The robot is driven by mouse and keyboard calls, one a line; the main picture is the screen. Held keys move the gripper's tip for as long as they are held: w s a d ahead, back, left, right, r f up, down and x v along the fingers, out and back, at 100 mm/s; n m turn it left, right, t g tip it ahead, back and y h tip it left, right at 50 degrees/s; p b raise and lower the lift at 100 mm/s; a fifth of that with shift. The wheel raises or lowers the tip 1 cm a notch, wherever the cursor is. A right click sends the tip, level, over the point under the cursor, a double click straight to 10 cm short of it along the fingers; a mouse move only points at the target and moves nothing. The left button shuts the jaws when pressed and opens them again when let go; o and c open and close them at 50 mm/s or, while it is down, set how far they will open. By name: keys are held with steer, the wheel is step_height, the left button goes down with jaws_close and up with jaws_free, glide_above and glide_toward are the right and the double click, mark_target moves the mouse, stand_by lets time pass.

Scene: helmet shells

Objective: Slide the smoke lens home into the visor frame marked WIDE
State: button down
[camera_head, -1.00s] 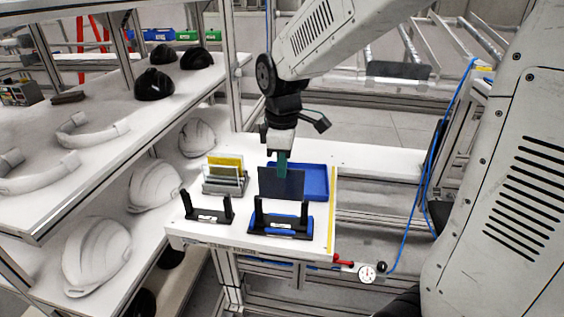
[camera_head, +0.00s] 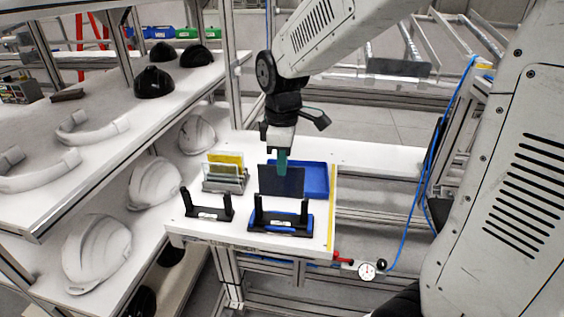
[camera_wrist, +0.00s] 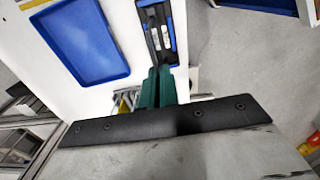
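The smoke lens (camera_head: 281,183) is a dark upright panel. My gripper (camera_head: 282,168), with green fingers, is shut on its upper edge; the fingers also show in the wrist view (camera_wrist: 157,90). In the head view, the lens's lower edge is at the height of the post tops of the larger black visor frame (camera_head: 281,222), which has blue edging. I cannot tell whether the lens is in its slots. That frame also shows in the wrist view (camera_wrist: 172,48). A narrower black visor frame (camera_head: 209,213) stands left of it. Their labels are too small to read.
A rack with yellow and clear panels (camera_head: 225,172) stands behind the narrower frame. An empty-looking blue tray (camera_head: 317,182) lies behind the lens, on the white table (camera_head: 185,235). Shelves with white helmet shells (camera_head: 155,184) stand at left. A gauge (camera_head: 367,271) is at the front right.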

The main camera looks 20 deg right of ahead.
mark_target(282, 189)
steer(key=shift+f, duration=4.05)
steer(key=c, duration=1.6)
jaws_free()
step_height(282, 189, up, 8)
steer(key=shift+f, duration=0.1)
